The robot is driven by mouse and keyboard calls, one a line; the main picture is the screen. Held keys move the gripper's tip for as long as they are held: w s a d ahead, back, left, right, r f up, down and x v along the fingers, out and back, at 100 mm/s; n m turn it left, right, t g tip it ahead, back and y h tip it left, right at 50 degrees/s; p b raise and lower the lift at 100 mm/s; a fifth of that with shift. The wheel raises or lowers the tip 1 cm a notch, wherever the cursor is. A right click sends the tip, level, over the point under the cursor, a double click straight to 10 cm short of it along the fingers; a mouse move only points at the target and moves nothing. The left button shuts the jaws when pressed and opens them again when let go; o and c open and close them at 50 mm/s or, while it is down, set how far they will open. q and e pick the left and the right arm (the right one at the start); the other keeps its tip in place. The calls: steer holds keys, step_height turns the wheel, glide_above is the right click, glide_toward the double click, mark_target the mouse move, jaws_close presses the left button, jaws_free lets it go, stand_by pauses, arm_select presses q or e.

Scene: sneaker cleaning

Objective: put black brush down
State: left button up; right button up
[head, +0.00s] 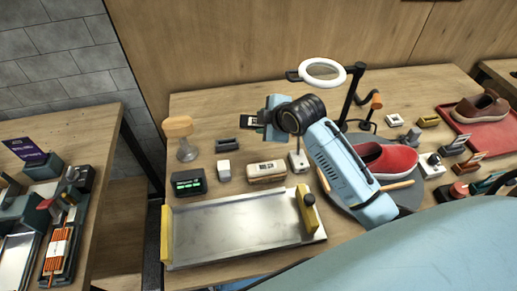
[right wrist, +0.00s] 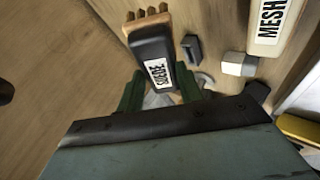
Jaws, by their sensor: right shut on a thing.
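The black brush (right wrist: 152,45) has a white label reading SUEDE and tan tufts at its far end. In the right wrist view it lies between the green fingers of my right gripper (right wrist: 158,88), which is shut on it. In the head view my right gripper (head: 268,115) is over the back left part of the wooden table (head: 210,107), with the labelled brush (head: 251,121) at its tip. I cannot tell whether the brush touches the table. My left gripper is not in view.
Near the brush are a dark block (head: 227,147), a white block (head: 224,171), a brush labelled MESH (right wrist: 272,25) and a wooden-topped stand (head: 178,127). A metal tray (head: 240,225) lies in front. A red shoe (head: 392,160) and ring lamp (head: 322,83) are to the right.

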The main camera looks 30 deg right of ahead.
steer(key=r+g, duration=0.1)
steer(key=w+r+g+y+p, duration=0.1)
steer(key=r+g, duration=0.1)
steer(key=shift+w+d+r+g+y+p, duration=0.1)
steer(key=shift+w+d+g+y+p, duration=0.2)
steer(key=shift+g+y+p, duration=0.1)
steer(key=r+g, duration=0.1)
steer(key=r+g+y+p, duration=0.1)
steer(key=r, duration=0.1)
steer(key=r+n+g, duration=0.1)
steer(key=r, duration=0.1)
steer(key=shift+s, duration=0.4)
steer(key=shift+g, duration=0.5)
steer(key=f, duration=1.1)
steer(key=shift+s+f, duration=0.15)
steer(key=shift+s, duration=0.1)
steer(key=shift+n, duration=0.3)
steer(key=shift+f+b, duration=0.3)
steer(key=shift+f, duration=2.5)
